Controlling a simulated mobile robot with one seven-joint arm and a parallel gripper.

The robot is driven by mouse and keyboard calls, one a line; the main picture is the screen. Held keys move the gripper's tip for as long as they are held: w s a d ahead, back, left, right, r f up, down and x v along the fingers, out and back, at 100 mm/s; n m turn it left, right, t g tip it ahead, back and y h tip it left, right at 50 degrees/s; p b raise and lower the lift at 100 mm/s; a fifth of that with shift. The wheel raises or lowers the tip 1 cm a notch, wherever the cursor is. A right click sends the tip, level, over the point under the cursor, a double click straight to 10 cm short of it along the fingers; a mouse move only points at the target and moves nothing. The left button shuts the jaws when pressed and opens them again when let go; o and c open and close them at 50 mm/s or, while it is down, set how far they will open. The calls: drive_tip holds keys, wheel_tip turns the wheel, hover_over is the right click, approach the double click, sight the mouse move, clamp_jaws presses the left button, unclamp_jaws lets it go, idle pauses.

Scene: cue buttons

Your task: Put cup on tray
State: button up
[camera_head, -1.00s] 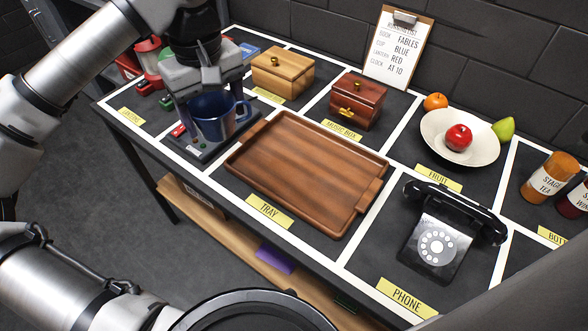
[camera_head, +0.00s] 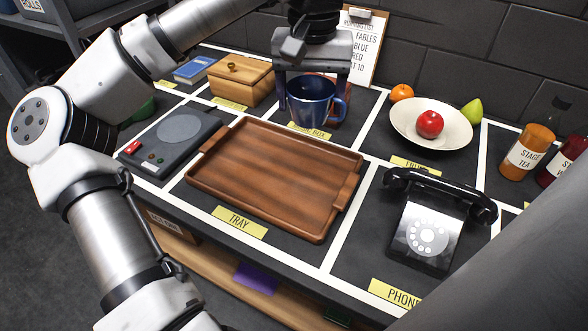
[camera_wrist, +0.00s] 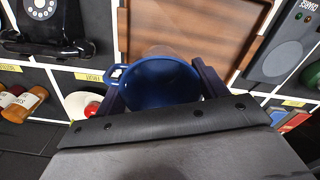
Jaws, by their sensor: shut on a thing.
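The blue cup (camera_head: 312,103) is in my gripper (camera_head: 314,92), with a finger on each side of it. It is upright and held up near the back edge of the tray, in front of the music box. In the wrist view the cup (camera_wrist: 160,82) shows its open mouth between the fingers, with part of the tray (camera_wrist: 188,22) behind it. The brown wooden tray (camera_head: 270,178) lies empty on the table behind its yellow TRAY label. Whether the cup is over the tray's rim is hard to tell.
A grey device (camera_head: 172,142) with a round plate and buttons sits left of the tray. A black phone (camera_head: 432,230) is to the right. A fruit bowl (camera_head: 440,140), wooden box (camera_head: 240,80) and clipboard (camera_head: 366,45) stand behind. The music box is mostly hidden behind the cup.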

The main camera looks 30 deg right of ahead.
sight(309, 120)
wheel_tip(309, 120, down, 17)
drive_tip(key=shift+p, duration=0.45)
drive_tip(key=shift+f, duration=0.1)
drive_tip(key=shift+f, duration=0.1)
drive_tip(key=o, duration=1)
drive_tip(key=shift+o, duration=0.2)
drive_tip(key=shift+r, duration=0.35)
drive_tip(key=shift+r+b, duration=0.6)
drive_tip(key=shift+r, duration=5.25)
